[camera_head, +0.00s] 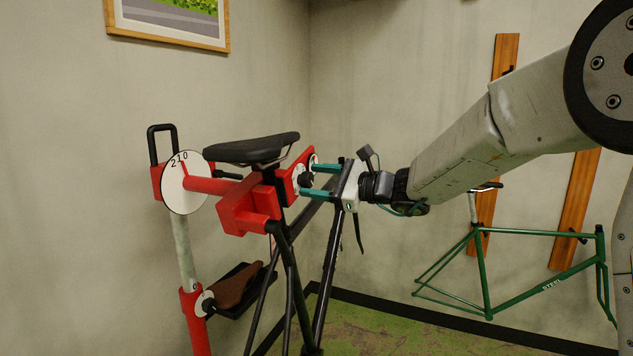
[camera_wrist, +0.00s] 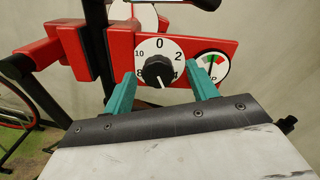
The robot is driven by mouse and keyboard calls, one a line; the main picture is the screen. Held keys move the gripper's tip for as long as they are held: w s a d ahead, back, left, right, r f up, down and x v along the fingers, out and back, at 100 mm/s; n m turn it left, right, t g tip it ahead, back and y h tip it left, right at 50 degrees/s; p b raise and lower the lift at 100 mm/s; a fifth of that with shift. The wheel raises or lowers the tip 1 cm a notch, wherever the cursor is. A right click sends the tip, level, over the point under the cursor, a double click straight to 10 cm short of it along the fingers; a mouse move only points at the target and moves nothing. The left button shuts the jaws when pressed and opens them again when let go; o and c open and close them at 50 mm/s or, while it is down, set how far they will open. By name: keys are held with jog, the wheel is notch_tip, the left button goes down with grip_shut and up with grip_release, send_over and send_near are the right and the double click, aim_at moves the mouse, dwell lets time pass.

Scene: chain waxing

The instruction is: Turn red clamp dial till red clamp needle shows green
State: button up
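The red clamp (camera_head: 247,208) holds the black bike frame under its saddle. Its dial (camera_wrist: 158,74) is a black knob on a white numbered face in the wrist view. The knob's white mark points down, away from the 0, between the 4 and the 8. The small needle gauge (camera_wrist: 209,68), with green and red parts, is just right of the dial; where its needle points is too small to tell surely. My gripper (camera_head: 308,180) is open, its teal fingers pointing at the dial, one on each side of the knob with gaps between.
The black saddle (camera_head: 252,149) is above the clamp. A white disc (camera_head: 184,182) marked 0, 1, 2 is at the clamp's left, on the stand's post (camera_head: 183,252). A tray (camera_head: 241,290) holds a brown saddle below.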

jog(key=shift+s, duration=0.1)
jog(key=v, duration=0.7)
jog(key=shift+d, duration=0.25)
jog(key=shift+s, duration=0.15)
